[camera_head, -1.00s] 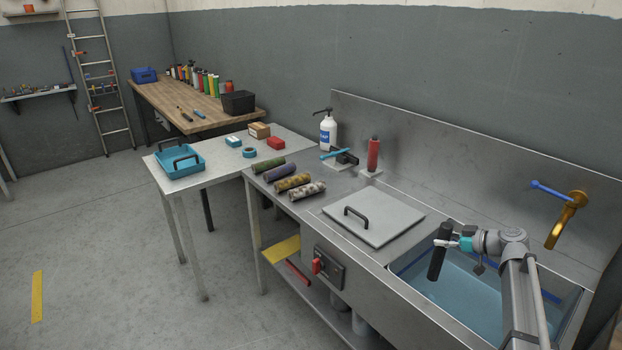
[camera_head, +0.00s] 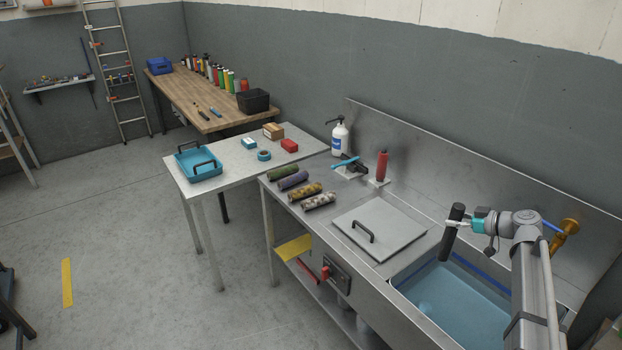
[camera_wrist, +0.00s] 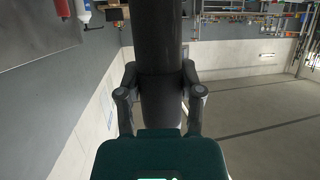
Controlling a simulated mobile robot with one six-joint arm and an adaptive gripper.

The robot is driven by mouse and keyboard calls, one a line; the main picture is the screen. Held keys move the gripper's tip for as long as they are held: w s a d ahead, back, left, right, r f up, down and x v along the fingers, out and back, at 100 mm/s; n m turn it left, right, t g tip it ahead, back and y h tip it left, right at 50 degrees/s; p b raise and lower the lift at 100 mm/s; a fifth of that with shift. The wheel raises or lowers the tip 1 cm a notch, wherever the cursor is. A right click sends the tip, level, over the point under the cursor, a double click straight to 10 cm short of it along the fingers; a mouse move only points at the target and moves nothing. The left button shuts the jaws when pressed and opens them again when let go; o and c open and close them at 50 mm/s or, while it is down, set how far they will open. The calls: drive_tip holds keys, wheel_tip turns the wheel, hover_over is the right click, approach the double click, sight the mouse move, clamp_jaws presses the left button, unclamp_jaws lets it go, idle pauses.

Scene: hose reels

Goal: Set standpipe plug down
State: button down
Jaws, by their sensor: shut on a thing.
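The standpipe plug is a dark, nearly black cylinder (camera_head: 453,230). The plug's lower part is hidden there by my gripper's body. The basin holds blue water.
A grey lid with a black handle (camera_head: 380,232) lies left of the basin. Several rolled sleeves (camera_head: 303,190) lie on the counter behind it. A red bottle (camera_head: 382,166) and a brass tap (camera_head: 565,232) stand near the splashback. The counter strip beside the rolls is bare.

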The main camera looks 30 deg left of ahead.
sight(459, 205)
wheel_tip(459, 205, up, 8)
drive_tip(key=p, duration=0.6)
drive_tip(key=shift+p, duration=0.35)
drive_tip(key=shift+s+a, duration=0.1)
